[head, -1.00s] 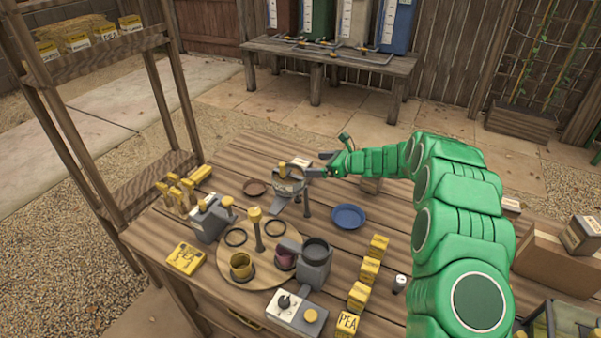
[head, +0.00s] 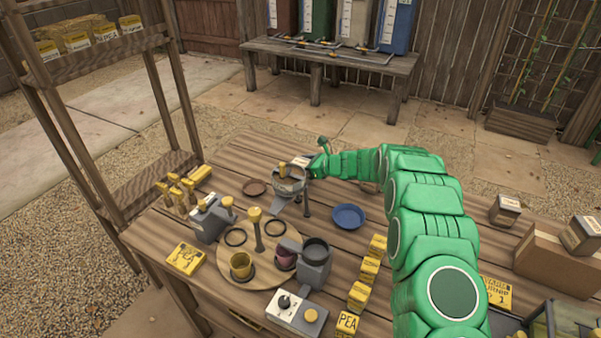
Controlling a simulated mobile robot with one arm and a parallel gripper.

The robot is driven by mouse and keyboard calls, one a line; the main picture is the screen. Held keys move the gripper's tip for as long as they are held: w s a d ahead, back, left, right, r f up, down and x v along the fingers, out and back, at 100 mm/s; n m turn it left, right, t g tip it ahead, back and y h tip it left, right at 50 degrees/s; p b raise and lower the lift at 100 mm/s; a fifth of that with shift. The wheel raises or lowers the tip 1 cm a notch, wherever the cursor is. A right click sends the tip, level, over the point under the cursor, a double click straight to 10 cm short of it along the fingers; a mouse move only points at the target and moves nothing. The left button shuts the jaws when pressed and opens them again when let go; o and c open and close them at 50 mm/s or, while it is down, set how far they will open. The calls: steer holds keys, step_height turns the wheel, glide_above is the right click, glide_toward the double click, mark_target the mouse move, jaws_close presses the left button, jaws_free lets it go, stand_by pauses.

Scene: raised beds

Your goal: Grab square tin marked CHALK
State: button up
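A small square tin (head: 506,210) with a dark body and a pale label stands on the table at the right. A similar square tin (head: 582,235) sits on a cardboard box at the right edge. I cannot read either label, so I cannot tell which is marked CHALK. My gripper (head: 309,168) is at the far end of my green arm, beside a grey sieve-like bowl on a stand (head: 288,184), well left of both tins. A small pale-topped thing shows right at the gripper; its identity is unclear. The fingers are too small and partly hidden to judge.
A blue dish (head: 348,216) lies in the middle of the table. A round wooden board (head: 262,277) with cups, a grey scale-like device (head: 296,312) and yellow seed boxes (head: 369,270) fill the front. The cardboard box (head: 552,262) stands at the right.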

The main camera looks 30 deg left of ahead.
steer(key=c, duration=1.3)
steer(key=shift+o, duration=0.2)
